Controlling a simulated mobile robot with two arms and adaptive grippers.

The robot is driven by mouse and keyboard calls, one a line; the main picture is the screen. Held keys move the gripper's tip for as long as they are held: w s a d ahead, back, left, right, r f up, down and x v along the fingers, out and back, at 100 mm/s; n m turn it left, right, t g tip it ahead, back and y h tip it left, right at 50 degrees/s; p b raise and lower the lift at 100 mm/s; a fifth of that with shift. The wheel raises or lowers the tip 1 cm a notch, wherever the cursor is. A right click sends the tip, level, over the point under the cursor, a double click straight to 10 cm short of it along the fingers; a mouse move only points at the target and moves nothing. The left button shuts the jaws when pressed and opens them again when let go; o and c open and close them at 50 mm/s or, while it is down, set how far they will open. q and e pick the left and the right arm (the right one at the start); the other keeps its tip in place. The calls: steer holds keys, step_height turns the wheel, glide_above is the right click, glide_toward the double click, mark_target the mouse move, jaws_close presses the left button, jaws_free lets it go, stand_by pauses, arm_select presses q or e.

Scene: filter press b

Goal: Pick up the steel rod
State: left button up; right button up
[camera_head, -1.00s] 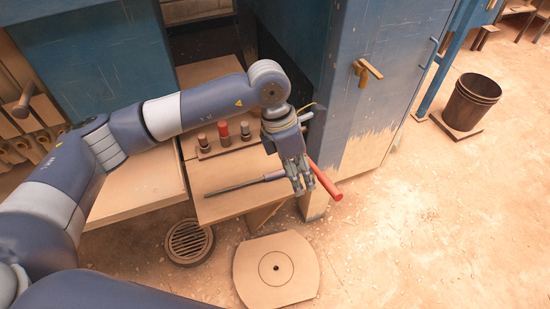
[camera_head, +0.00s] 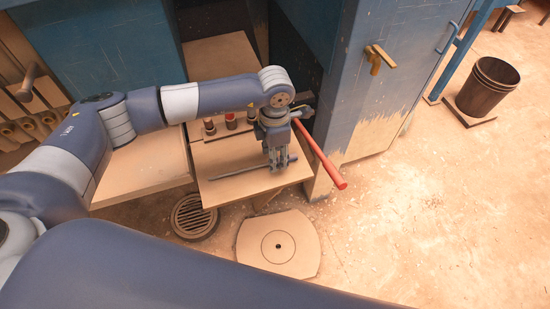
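A thin grey steel rod (camera_head: 238,174) lies on the small wooden shelf (camera_head: 225,193), running from its left side towards the right. My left gripper (camera_head: 278,167) points down at the rod's right part, and its fingers overlap the rod there in the picture. The fingers look close together, but I cannot tell whether they are shut on the rod or only around it. The rod's short right tip shows just past the fingers. My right gripper is not in view.
A red bar (camera_head: 322,157) slants out just right of my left gripper. Several small bottles (camera_head: 231,121) stand at the back of the shelf. A blue cabinet (camera_head: 365,110) borders the right. A floor drain (camera_head: 193,216) and bucket (camera_head: 487,86) are on the floor.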

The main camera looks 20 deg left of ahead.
arm_select(q)
steer(key=shift+f, duration=0.85)
steer(key=shift+w, duration=0.1)
steer(key=shift+c, duration=0.8)
jaws_close()
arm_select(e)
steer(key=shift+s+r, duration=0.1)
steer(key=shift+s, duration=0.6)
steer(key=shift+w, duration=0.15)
